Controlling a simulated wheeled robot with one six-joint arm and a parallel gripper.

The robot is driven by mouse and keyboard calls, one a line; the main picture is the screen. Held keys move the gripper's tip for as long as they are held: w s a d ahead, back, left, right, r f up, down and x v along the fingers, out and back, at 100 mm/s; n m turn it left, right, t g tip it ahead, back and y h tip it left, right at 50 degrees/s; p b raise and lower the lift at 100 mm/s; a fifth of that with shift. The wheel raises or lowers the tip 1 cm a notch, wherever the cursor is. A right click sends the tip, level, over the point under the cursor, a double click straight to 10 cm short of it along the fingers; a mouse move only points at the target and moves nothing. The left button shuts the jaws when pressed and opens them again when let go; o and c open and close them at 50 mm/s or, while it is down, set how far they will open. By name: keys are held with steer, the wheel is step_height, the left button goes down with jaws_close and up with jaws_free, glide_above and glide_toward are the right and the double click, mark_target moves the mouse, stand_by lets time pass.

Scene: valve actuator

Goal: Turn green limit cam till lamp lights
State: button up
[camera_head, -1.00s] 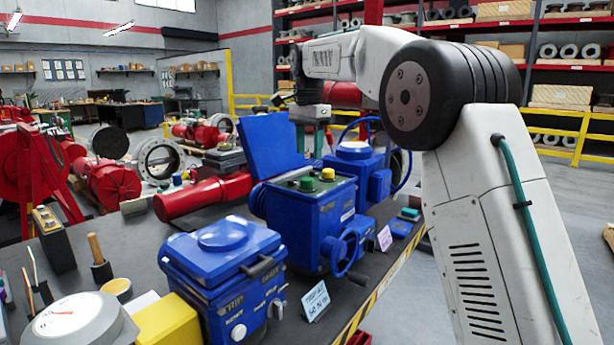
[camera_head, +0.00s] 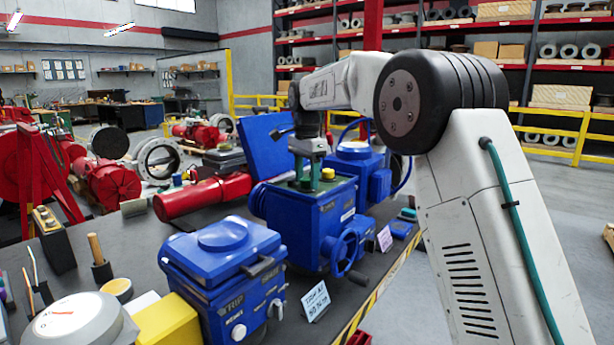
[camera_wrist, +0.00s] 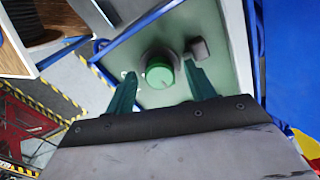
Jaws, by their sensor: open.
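The blue valve actuator (camera_head: 302,225) stands on the bench with its blue cover (camera_head: 268,144) raised behind it. The green cam (camera_wrist: 160,72) is a round knob on the pale green plate (camera_wrist: 228,100) inside the housing. In the head view my fingers largely hide it. My gripper (camera_wrist: 160,74) is open above the plate, with one finger at each side of the green cam. A gap shows on both sides in the wrist view. In the head view my gripper (camera_head: 312,172) is over the open housing, beside the yellow cam (camera_head: 328,174). I cannot pick out the lamp.
A dark block (camera_wrist: 200,48) on the plate is close to my right finger. A handwheel (camera_head: 345,248) juts from the actuator's front. A blue box with a lid (camera_head: 222,270) is at the near left, and another blue unit (camera_head: 357,165) is behind.

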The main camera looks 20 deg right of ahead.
steer(key=c, duration=1)
steer(key=n, duration=0.8)
steer(key=shift+r, duration=0.1)
steer(key=n, duration=0.5)
steer(key=shift+n, duration=1.8)
